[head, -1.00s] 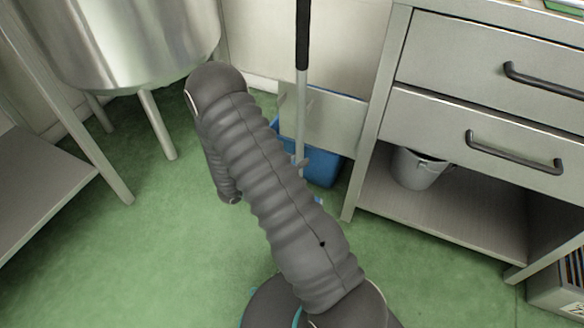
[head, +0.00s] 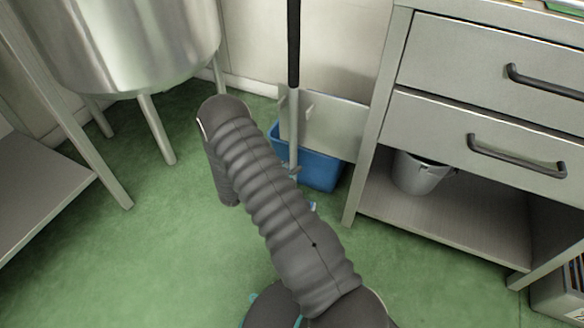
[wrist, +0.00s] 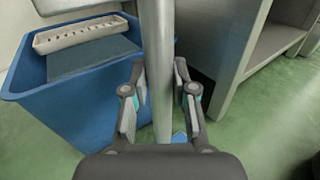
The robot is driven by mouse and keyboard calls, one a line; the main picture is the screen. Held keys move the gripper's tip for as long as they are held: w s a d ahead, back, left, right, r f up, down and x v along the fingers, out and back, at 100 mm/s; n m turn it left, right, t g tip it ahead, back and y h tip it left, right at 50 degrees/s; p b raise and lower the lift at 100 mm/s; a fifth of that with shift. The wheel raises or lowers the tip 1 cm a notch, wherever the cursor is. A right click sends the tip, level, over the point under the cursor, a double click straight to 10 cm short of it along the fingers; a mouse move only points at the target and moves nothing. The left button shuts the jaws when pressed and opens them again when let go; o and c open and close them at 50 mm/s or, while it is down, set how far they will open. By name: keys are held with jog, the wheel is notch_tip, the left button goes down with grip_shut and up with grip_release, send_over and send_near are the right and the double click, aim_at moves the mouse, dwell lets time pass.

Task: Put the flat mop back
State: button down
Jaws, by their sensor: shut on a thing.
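The flat mop's upright pole (head: 293,120) has a black upper grip (head: 293,45) and a grey lower shaft, which also shows in the wrist view (wrist: 159,60). A small blue piece (wrist: 179,137) low by the shaft may be its head; most of it is hidden. My gripper (wrist: 160,85) is shut on the shaft, one finger on each side. In the head view my arm hides most of the gripper. A blue bucket (head: 318,174) stands on the floor behind the pole; in the wrist view it is left of the shaft (wrist: 75,110).
A metal panel (head: 340,128) stands upright above the bucket. A steel drawer cabinet (head: 480,115) with a grey pail (head: 417,175) on its lower shelf is on the right. A steel tank (head: 130,45) on legs and a shelf (head: 40,190) are on the left. Green floor lies clear between.

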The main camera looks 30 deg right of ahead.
jog(key=c, duration=1.4)
grip_release()
jog(key=shift+f, duration=0.15)
jog(key=o, duration=0.5)
jog(key=shift+c, duration=0.2)
